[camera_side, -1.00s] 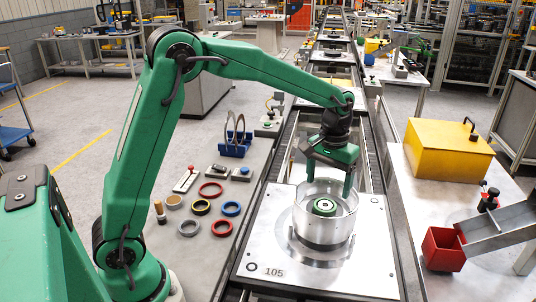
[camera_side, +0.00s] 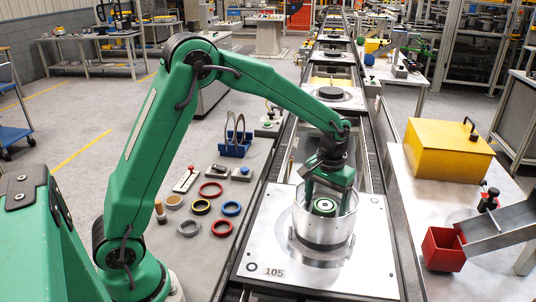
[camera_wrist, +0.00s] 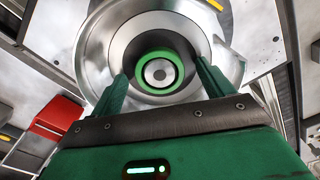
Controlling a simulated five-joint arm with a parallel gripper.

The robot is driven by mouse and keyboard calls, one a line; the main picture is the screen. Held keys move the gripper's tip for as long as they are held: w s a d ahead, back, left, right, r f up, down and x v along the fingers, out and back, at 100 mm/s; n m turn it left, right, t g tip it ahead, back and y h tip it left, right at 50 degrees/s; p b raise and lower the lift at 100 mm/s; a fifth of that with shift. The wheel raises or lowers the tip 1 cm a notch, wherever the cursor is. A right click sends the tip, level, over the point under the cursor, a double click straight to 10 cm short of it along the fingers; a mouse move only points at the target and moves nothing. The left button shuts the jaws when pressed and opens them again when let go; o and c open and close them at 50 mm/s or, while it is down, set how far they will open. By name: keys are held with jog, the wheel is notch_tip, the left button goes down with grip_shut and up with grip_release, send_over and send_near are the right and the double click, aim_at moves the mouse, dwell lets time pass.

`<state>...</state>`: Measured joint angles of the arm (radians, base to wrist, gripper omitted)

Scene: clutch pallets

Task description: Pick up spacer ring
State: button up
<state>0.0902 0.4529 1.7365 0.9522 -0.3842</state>
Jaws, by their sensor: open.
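A green ring (camera_side: 325,214) sits around a metal hub inside an open metal cylinder (camera_side: 322,232) on a silver pallet marked 105 (camera_side: 272,272). My gripper (camera_side: 330,198) points down, with its open fingers reaching into the cylinder's mouth on either side of the green ring. In the wrist view, the green ring (camera_wrist: 161,54) shows between and beyond the two fingertips (camera_wrist: 163,72). I cannot tell whether the fingers touch it. None is labelled as a spacer ring.
The cylinder wall closely surrounds my fingers. A blue rack (camera_side: 234,150) holding upright rings stands at the table's back. Right of the conveyor are a yellow box (camera_side: 440,152), a red bin (camera_side: 443,252) and a metal chute (camera_side: 500,228).

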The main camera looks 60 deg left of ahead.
jog(key=shift+c, duration=0.4)
jog(key=c, duration=1)
jog(key=shift+r, duration=0.1)
jog(key=shift+r, duration=0.5)
notch_tip(320, 180, up, 3)
jog(key=shift+s+d+r, duration=0.1)
jog(key=shift+d+r, duration=0.05)
jog(key=s+d+r, duration=0.2)
jog(key=d, duration=0.1)
jog(key=s+d+r, duration=0.2)
jog(key=d, duration=0.1)
jog(key=s+d+r, duration=0.2)
jog(key=d, duration=0.1)
jog(key=shift+s+d+r, duration=0.1)
jog(key=shift+s+r, duration=0.15)
jog(key=shift+s, duration=0.1)
